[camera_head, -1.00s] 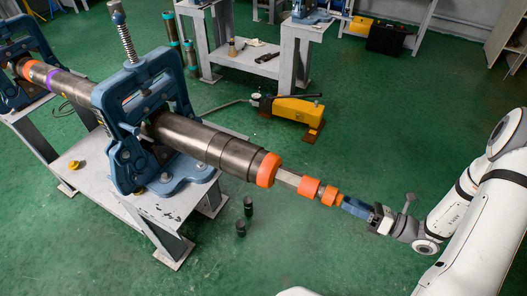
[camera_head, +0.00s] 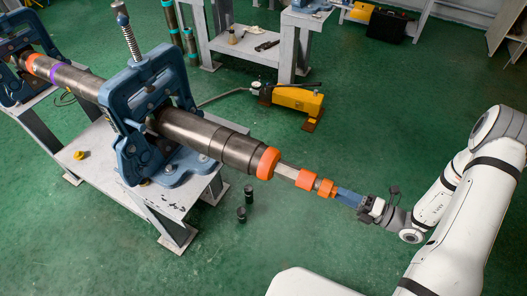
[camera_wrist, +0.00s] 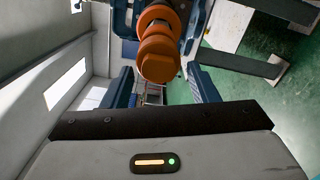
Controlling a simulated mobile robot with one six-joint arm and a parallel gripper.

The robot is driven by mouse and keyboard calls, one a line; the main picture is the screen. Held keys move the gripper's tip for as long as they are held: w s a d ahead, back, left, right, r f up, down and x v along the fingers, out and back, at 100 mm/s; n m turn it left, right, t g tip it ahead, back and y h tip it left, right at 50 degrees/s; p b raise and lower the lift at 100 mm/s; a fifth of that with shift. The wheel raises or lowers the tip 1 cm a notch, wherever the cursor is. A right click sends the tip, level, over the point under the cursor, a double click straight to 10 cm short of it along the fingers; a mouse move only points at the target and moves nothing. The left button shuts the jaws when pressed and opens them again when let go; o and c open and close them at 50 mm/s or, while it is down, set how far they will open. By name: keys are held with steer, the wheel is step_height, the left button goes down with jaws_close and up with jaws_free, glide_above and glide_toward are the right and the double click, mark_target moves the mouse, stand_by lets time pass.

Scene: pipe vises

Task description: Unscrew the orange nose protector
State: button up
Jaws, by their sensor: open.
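A dark steel tool (camera_head: 205,138) lies clamped in a blue vise (camera_head: 150,115). An orange collar (camera_head: 268,163) sits around its near end, and a thin metal rod (camera_head: 288,172) comes out of it. Two orange pieces sit along the rod, an inner one (camera_head: 308,179) and the outermost nose protector (camera_head: 326,187). My gripper (camera_head: 341,194) is at the rod's outer end with its blue fingers toward the nose protector. In the wrist view the orange protector (camera_wrist: 158,60) shows ahead of the gap between the open fingers (camera_wrist: 162,88). I cannot tell whether they touch it.
A second blue vise (camera_head: 18,75) holds the tool's far end. Grey tables (camera_head: 105,150) stand under the vises. A yellow hand pump (camera_head: 297,99) and two small dark cylinders (camera_head: 241,213) are on the green floor. The floor around my arm is clear.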

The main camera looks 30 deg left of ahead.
steer(key=shift+a, duration=0.75)
steer(key=shift+r, duration=0.1)
steer(key=shift+c, duration=0.4)
steer(key=c, duration=1)
steer(key=shift+f+n+b, duration=0.3)
steer(key=shift+n+b, duration=0.75)
steer(key=shift+n, duration=0.15)
jaws_close()
steer(key=shift+r+n+g+b, duration=0.1)
steer(key=shift+n+g+b, duration=0.05)
steer(key=shift+n+b, duration=2.55)
steer(key=shift+r+n+g+b, duration=0.15)
steer(key=shift+n+b, duration=1.75)
steer(key=shift+n, duration=1.6)
